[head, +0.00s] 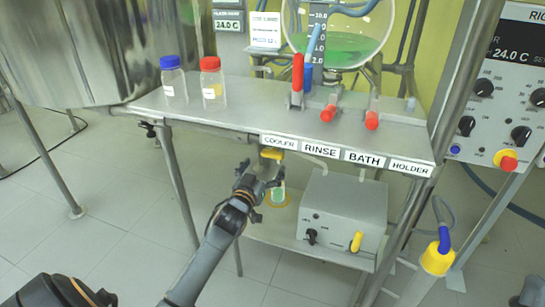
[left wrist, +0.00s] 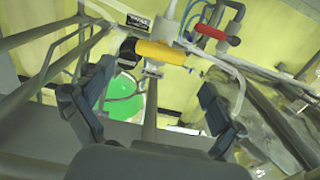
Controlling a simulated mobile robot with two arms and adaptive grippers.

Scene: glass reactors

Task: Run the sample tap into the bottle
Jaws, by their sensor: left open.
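A tap with a yellow handle (head: 272,153) hangs under the front edge of the bench, by the COOLER label. The yellow handle also shows in the left wrist view (left wrist: 160,52), ahead of the fingers. A small clear bottle (head: 279,196) with some green in it stands below the tap on the lower shelf, partly hidden by my gripper. My left gripper (head: 262,184) is open and empty, just below the handle and apart from it; in the left wrist view its fingers (left wrist: 150,103) are spread wide. My right gripper is not in view.
A blue-capped bottle (head: 173,80) and a red-capped bottle (head: 212,83) stand on the bench top (head: 250,112). Red-handled valves (head: 328,113) and a glass vessel of green liquid (head: 345,48) are behind. A grey box (head: 340,213) stands right of the small bottle.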

